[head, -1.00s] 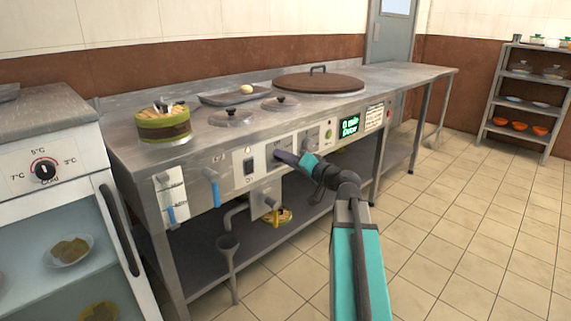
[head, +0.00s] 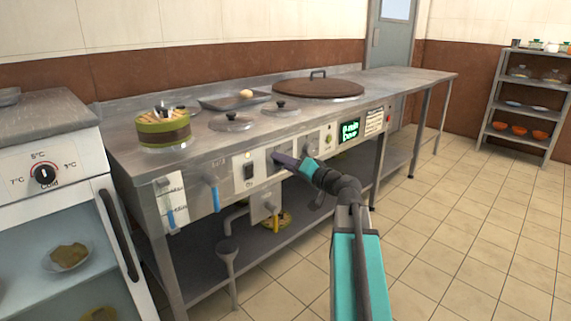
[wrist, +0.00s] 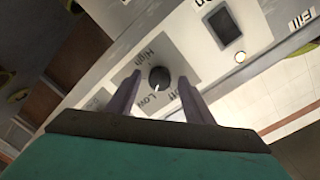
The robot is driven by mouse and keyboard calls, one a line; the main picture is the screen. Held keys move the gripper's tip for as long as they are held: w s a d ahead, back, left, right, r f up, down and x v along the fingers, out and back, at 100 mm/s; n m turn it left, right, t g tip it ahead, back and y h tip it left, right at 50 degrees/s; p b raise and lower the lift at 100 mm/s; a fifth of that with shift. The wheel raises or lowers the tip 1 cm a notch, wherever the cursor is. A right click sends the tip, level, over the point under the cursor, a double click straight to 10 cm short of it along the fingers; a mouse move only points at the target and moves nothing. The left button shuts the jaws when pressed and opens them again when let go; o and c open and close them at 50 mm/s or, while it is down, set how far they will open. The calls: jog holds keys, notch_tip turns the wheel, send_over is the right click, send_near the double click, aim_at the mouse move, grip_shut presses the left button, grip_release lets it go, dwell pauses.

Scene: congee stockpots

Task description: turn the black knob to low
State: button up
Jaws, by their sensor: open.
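My gripper (wrist: 160,88) is open, with one dark finger on each side of the knob and no clear contact visible. In the head view my gripper (head: 284,160) is at the front panel and hides the knob.
The steel counter (head: 410,75) bears a large brown lid (head: 318,88), smaller lids, a tray (head: 218,103) and a green-banded container (head: 163,128). Left of my gripper are a black switch (head: 249,170) and a blue-handled tap (head: 215,198). A lit green display (head: 349,131) is to the right.

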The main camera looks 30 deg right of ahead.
jog(key=p+v, duration=0.3)
jog(key=v, duration=0.4)
jog(key=shift+s, duration=0.2)
dwell(0.5)
jog(key=w+a+f+n+g+y+p, duration=0.15)
jog(key=a+f+g+p, duration=0.45)
jog(key=a+f+p, duration=0.6)
jog(key=s+a+f+n+g+p, duration=0.1)
jog(key=s+a+f+g+p, duration=0.5)
jog(key=s+a+f+p, duration=0.35)
jog(key=s+a+f+n+g+h+p, duration=0.1)
jog(key=s+a+f+g+p, duration=0.3)
jog(key=s, duration=0.3)
jog(key=s+a+f+n+g+h+p, duration=0.1)
jog(key=s+a+g+p, duration=0.1)
jog(key=s+a+p, duration=0.4)
jog(key=s+d+r+n+g+h+p, duration=0.1)
jog(key=s+p, duration=0.7)
jog(key=s, duration=0.8)
jog(key=d+n+g+h, duration=0.1)
jog(key=g+h, duration=0.1)
jog(key=g, duration=0.1)
jog(key=shift+s+n, duration=0.35)
